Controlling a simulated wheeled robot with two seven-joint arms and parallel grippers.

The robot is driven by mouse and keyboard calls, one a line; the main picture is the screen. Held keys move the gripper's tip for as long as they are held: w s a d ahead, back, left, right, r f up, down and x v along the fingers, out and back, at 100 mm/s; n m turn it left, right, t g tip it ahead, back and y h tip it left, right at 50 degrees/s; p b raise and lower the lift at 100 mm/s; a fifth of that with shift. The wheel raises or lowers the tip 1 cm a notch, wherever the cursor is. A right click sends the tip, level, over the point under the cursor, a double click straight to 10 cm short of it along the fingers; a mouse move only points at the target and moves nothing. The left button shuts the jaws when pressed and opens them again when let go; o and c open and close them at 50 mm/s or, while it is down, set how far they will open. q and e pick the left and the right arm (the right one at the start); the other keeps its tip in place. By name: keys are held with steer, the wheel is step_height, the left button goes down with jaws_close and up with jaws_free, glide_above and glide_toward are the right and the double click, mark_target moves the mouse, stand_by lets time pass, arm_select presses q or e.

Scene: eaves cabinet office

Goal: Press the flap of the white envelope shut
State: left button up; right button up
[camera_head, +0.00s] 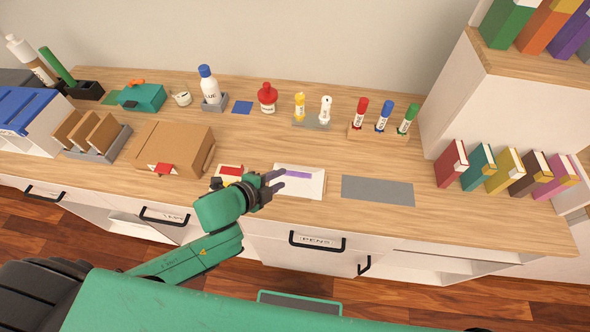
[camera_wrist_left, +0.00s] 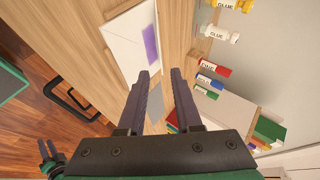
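The white envelope (camera_head: 311,190) lies flat near the front edge of the counter, with a purple strip (camera_head: 298,175) on it. In the left wrist view the envelope (camera_wrist_left: 122,38) and its strip (camera_wrist_left: 150,45) lie beyond the fingertips. I cannot make out how the flap stands. My left gripper (camera_head: 279,181) is at the envelope's left end, its fingers apart and nothing between them. It also shows in the left wrist view (camera_wrist_left: 160,73). A small dark gripper, apparently my right one (camera_wrist_left: 48,152), shows at the lower left there; its fingers are unclear.
A grey mat (camera_head: 378,190) lies right of the envelope. A small red-and-white box (camera_head: 230,170) and a cardboard box (camera_head: 176,146) stand left. Glue bottles and pens (camera_head: 383,115) stand behind. Books (camera_head: 503,177) stand right. Bare counter lies behind the envelope.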

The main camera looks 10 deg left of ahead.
mark_target(299, 168)
arm_select(q)
steer(key=x, duration=0.9)
steer(key=shift+w+d, duration=0.1)
steer(key=shift+w, duration=0.05)
jaws_close()
steer(key=shift+f, duration=0.1)
stand_by(0.8)
